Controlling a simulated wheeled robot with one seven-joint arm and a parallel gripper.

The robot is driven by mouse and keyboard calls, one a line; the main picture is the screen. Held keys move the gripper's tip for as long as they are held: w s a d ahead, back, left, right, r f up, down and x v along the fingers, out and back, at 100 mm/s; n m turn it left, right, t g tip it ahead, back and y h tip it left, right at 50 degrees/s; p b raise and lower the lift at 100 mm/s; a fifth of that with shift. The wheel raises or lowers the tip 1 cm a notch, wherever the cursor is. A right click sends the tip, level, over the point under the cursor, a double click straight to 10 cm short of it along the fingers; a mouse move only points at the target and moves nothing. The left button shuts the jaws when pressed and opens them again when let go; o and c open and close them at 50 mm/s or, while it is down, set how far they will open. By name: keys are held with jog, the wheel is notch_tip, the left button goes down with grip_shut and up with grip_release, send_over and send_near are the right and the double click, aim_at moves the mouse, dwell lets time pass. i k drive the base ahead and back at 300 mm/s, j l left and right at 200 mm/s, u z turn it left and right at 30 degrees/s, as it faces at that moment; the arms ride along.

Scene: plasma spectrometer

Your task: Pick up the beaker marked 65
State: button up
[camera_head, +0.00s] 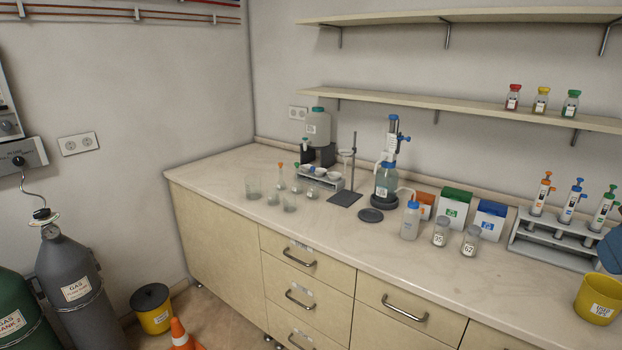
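Several clear glass beakers stand together on the left part of the counter: a taller beaker (253,186), a small beaker (273,199) and another beaker (290,202). Any marks on them are too small to read, so I cannot tell which is marked 65. Two lidded glass jars stand farther right at the counter's middle. The left jar (441,234) has a number that is hard to read, and the right jar (470,241) seems to read 67.
Small capped flasks (296,180) stand behind the beakers. A stand (346,198), a dispenser bottle (386,178), a black disc (370,215) and a wash bottle (410,222) are nearby. A pipette rack (556,240) and yellow bin (597,299) are at right. The counter's front strip is clear.

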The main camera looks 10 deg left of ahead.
aim_at(272, 192)
jog(key=i+j+u, duration=0.1)
jog(key=u, duration=0.3)
jog(key=i+j+u, duration=0.1)
jog(key=u, duration=0.3)
jog(key=i+j+u, duration=0.2)
jog(key=i+u, duration=0.15)
jog(key=i, duration=0.35)
jog(key=i+u, duration=0.3)
jog(key=i, duration=0.45)
jog(key=i+l, duration=0.1)
jog(key=i, duration=0.7)
